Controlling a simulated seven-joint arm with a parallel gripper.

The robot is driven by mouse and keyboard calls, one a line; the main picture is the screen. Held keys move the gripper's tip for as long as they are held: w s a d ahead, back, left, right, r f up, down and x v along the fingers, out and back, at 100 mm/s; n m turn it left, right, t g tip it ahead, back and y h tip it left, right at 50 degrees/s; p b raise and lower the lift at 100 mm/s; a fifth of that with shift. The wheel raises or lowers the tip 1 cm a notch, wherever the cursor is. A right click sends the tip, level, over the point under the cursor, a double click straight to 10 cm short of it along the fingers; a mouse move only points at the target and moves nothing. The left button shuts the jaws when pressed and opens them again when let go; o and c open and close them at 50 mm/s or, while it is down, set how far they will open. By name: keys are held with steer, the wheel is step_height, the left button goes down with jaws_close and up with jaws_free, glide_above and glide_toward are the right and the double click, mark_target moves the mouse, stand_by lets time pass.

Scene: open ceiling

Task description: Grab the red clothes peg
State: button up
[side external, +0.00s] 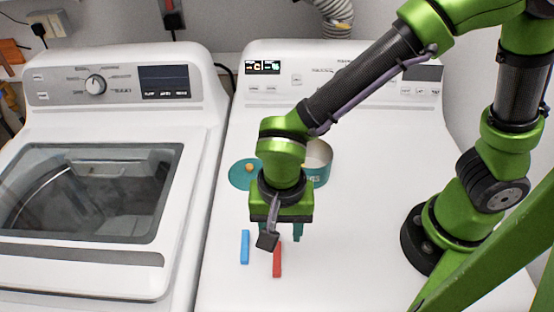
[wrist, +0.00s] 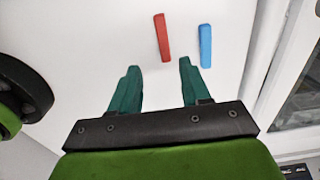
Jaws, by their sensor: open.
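The red clothes peg (side external: 277,261) lies on the white top of the right-hand machine, in front of my gripper. It also shows in the wrist view (wrist: 162,37), ahead of the fingertips and roughly in line with the space between them. My gripper (side external: 284,236) is above the machine top, its green fingers pointing down and partly hidden by the wrist parts. In the wrist view the two fingers (wrist: 159,65) are apart with nothing between them. The gripper is open and does not touch the peg.
A blue peg (side external: 245,247) lies beside the red one, a small gap apart. Behind my gripper are a teal-and-white tub (side external: 318,163) and a teal disc (side external: 242,175) with a small orange thing on it. A gap separates the left washing machine (side external: 90,265). The top right of the pegs is clear.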

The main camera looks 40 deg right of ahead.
mark_target(277, 256)
steer(key=shift+f, duration=0.95)
steer(key=shift+s+a+f, duration=0.1)
steer(key=shift+a+f, duration=0.1)
steer(key=shift+f, duration=0.7)
steer(key=shift+a+f, duration=0.2)
steer(key=shift+f, duration=0.7)
steer(key=shift+s+a+f, duration=0.1)
steer(key=shift+a+f, duration=0.1)
steer(key=shift+f, duration=0.7)
steer(key=shift+w, duration=0.1)
steer(key=shift+c, duration=0.2)
jaws_close()
